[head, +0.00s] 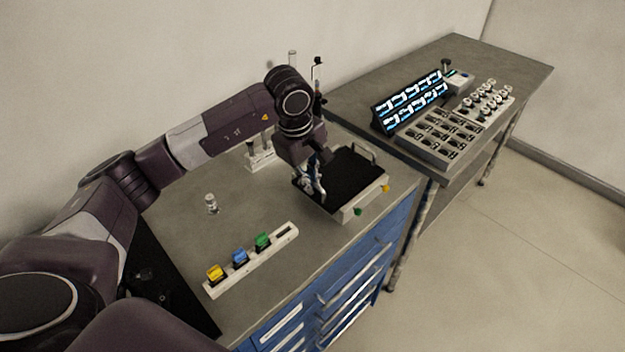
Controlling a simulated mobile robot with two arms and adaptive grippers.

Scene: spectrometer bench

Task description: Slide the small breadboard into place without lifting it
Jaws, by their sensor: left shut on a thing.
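The small breadboard (350,178) has a black top, a pale front edge and a raised handle at its far right end. It lies flat on the grey bench top (255,215), close to the bench's right end. My left gripper (314,188) points down at the board's left side and is shut on it, probably at a handle there. The fingers hide the exact grip point. My right gripper is not in view.
A white strip (250,262) with yellow, blue and green blocks lies in front. A small glass vial (211,204) stands at left. A white rack (261,160) stands behind my gripper. A second table (500,66) with a lit display (410,103) stands at right.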

